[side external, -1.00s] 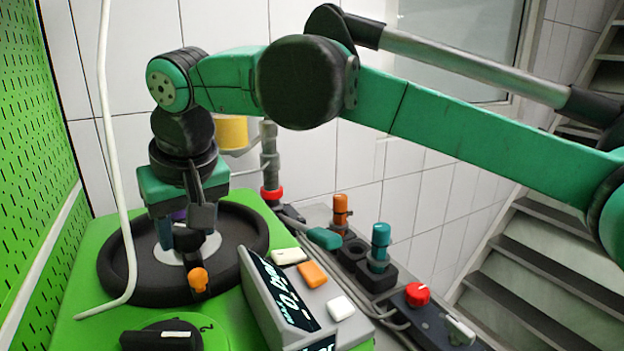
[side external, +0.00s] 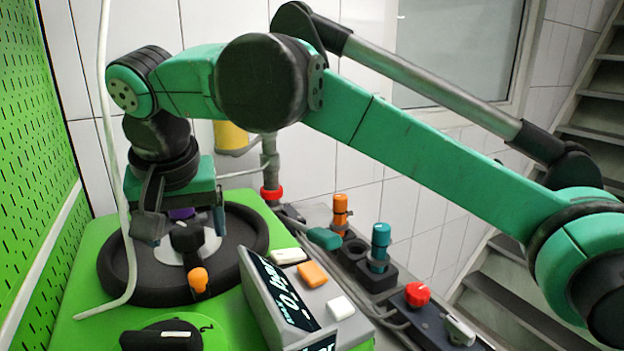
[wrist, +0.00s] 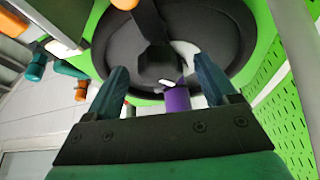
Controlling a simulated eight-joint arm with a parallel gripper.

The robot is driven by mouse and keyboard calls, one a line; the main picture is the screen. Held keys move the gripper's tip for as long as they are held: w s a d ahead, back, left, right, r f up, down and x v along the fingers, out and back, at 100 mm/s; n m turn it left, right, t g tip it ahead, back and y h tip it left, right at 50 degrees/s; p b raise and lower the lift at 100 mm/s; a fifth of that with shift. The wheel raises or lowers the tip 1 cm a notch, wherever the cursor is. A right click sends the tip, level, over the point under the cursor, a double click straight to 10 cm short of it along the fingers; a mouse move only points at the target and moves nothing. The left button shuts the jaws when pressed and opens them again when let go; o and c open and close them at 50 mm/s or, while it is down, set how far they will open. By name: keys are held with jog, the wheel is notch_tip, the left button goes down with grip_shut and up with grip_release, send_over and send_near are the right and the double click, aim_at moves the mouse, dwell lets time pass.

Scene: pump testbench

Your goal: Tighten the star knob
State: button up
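A dark knob, probably the star knob (side external: 187,237), stands upright on a pale disc in the middle of a round black base (side external: 118,275). In the wrist view the dark knob (wrist: 157,66) shows ahead of the fingers, slightly left of centre. My gripper (side external: 184,226) points down over the base, its fingers apart. In the wrist view my gripper (wrist: 163,78) is open with nothing clamped. A purple cylinder (wrist: 176,99) shows between the fingers, nearer than the knob; whether anything touches it I cannot tell.
A display box with buttons (side external: 312,275) stands to the right. A white hose (side external: 104,130) runs down at left.

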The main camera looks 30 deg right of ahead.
aim_at(186, 336)
jog(key=shift+r, duration=0.1)
jog(key=shift+s+r, duration=0.2)
jog(key=shift+r, duration=0.15)
jog(key=shift+s+a+r, duration=0.2)
jog(key=shift+s, duration=0.3)
jog(key=s, duration=0.3)
jog(key=s+a, duration=0.1)
jog(key=s, duration=0.7)
jog(key=shift+a+f, duration=0.1)
jog(key=shift+a, duration=0.15)
jog(key=shift+w, duration=0.1)
